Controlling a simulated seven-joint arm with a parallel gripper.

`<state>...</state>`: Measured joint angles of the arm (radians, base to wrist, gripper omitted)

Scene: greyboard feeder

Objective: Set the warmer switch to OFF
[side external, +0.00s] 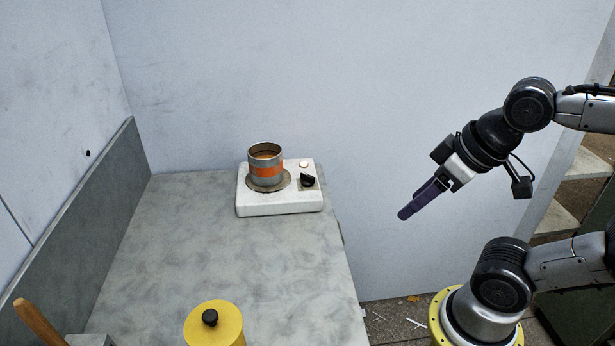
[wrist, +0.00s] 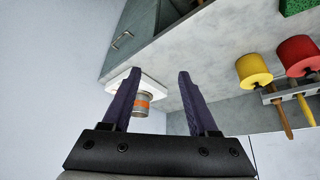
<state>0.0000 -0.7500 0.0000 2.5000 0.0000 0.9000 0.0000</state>
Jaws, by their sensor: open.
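The white warmer (side external: 280,203) sits at the back right of the grey counter in the side view. Its black switch (side external: 308,181) is on the right part of its top; I cannot tell which setting it is at. A metal cup with an orange band (side external: 266,170) stands on the warmer's round plate. My gripper (side external: 405,213) is open and empty, in the air to the right of the warmer and clear of the counter. In the wrist view my gripper's two dark purple fingers (wrist: 156,82) are spread apart. The warmer (wrist: 152,84) shows there partly behind the left finger; its switch cannot be made out.
A yellow lidded canister (side external: 214,325) stands at the counter's front. The wrist view also shows a red canister (wrist: 297,57), a rack with wooden handles (wrist: 290,90) and a green block (wrist: 298,6). The counter (side external: 190,235) between canister and warmer is clear. A wall stands behind the warmer.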

